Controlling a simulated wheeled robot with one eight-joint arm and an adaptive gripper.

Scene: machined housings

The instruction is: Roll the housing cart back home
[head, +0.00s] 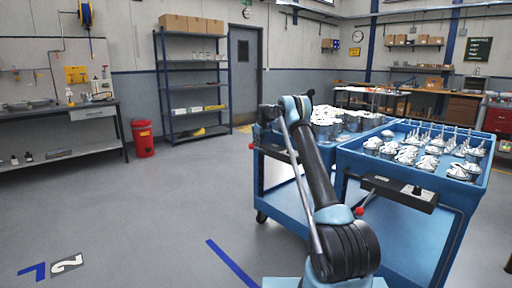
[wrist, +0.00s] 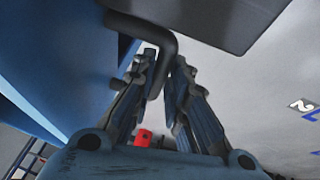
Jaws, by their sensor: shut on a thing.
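Two blue carts stand at the right in the head view. The nearer cart (head: 385,232) has a tray top with several silvery housings (head: 405,155) and upright pegs, plus a dark box on its near side. The farther cart (head: 283,190) carries a pile of pale housings (head: 335,118), partly behind my arm. In the wrist view my gripper (wrist: 166,62) is shut around a black bent bar handle (wrist: 150,32), beside a blue cart side (wrist: 50,60).
A red bin (head: 143,139) stands near the left wall by a workbench (head: 70,112). Blue shelving (head: 190,88) is at the back. Open grey floor lies left of the carts, with a blue line (head: 231,263) and a floor mark "2" (head: 65,264).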

